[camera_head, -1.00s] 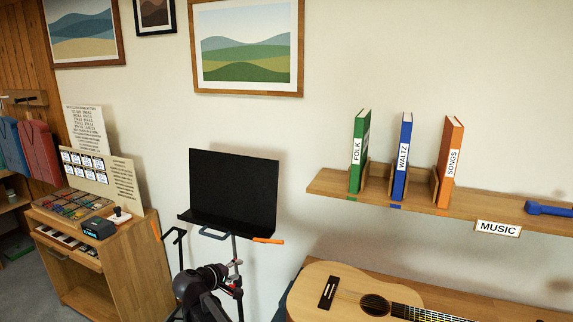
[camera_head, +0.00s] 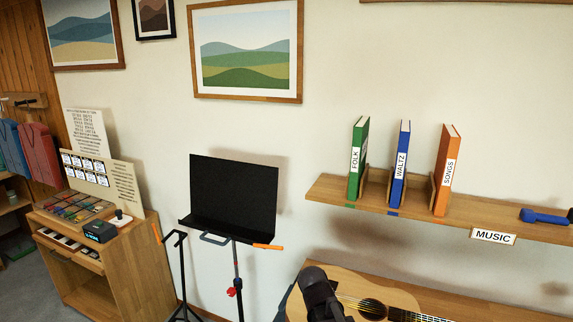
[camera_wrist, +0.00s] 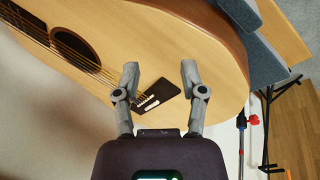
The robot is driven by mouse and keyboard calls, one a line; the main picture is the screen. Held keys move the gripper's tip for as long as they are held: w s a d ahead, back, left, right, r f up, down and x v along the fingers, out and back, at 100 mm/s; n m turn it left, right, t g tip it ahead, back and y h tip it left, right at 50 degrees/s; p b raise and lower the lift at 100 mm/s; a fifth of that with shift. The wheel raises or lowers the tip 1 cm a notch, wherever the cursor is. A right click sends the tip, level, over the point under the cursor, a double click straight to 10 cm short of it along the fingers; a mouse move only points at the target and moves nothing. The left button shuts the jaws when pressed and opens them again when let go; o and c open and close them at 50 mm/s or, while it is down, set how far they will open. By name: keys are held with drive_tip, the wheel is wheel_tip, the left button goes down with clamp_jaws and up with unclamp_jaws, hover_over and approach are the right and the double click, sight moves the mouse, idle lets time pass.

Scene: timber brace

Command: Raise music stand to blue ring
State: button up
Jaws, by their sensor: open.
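The music stand has a black desk (camera_head: 234,195) with an orange grip (camera_head: 268,247) and a grey handle under its lower edge. A red knob (camera_head: 232,292) sits on its upright pole. In the wrist view the pole and red knob (camera_wrist: 253,121) show at the right, with a small bluish band (camera_wrist: 241,123) that I cannot clearly identify as the ring. My gripper (camera_wrist: 160,70) is open and empty over the guitar's body, apart from the stand. In the head view my arm covers part of the guitar, and my fingertips are not clear.
The guitar (camera_head: 350,281) lies right of the stand. A wall shelf (camera_head: 325,188) above it holds green, blue and orange books. A wooden cabinet (camera_head: 135,262) stands at the left. A second black stand (camera_head: 181,265) is just left of the pole. Bare wall lies behind.

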drive_tip(key=s+d+m+g+y+p, duration=0.1)
drive_tip(key=s+d+m+y, duration=0.1)
drive_tip(key=s+d, duration=0.3)
drive_tip(key=shift+s+r+m+g+y, duration=0.3)
drive_tip(key=shift+s+y, duration=0.4)
drive_tip(key=shift+s, duration=0.35)
